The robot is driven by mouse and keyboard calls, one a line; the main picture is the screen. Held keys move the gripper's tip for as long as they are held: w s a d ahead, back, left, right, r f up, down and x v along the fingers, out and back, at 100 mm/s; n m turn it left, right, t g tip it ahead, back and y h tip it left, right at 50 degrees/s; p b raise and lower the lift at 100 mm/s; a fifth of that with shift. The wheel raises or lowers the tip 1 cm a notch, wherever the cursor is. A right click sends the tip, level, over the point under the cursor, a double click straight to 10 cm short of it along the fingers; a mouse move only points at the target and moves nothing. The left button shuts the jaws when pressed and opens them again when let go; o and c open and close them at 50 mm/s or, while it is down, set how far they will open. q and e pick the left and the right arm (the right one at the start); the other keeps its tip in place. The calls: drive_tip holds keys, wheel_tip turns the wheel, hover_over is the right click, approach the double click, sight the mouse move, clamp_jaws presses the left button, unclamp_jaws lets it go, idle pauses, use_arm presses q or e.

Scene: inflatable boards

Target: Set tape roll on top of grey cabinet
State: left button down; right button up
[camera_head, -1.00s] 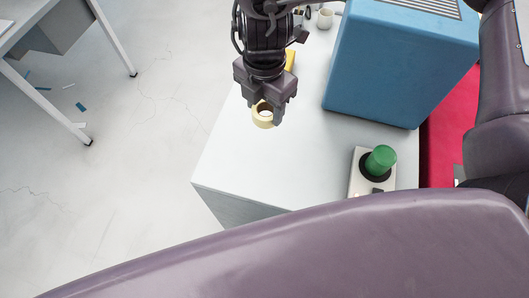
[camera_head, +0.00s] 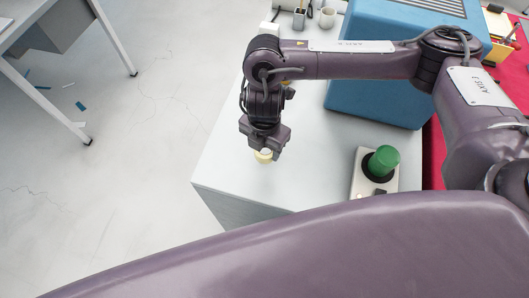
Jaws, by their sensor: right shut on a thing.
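The pale yellow tape roll (camera_head: 263,156) is held under my right gripper (camera_head: 264,153), whose arm comes in from the right. The gripper points down and is shut on the roll, hiding much of it. Both are over the light grey top of the cabinet (camera_head: 225,172), near its left front part. I cannot tell whether the roll touches the surface. My left gripper is not in view.
A box with a green knob (camera_head: 383,162) stands on the right of the top. A blue box (camera_head: 370,103) stands behind it. A white cup (camera_head: 327,17) and a pen holder (camera_head: 299,18) are at the back. The front left of the top is bare.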

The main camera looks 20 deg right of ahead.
sight(265, 150)
drive_tip(key=shift+f+b, duration=0.45)
drive_tip(key=shift+f, duration=1.4)
drive_tip(key=shift+f, duration=0.15)
drive_tip(key=o, duration=1)
drive_tip(key=shift+c, duration=0.2)
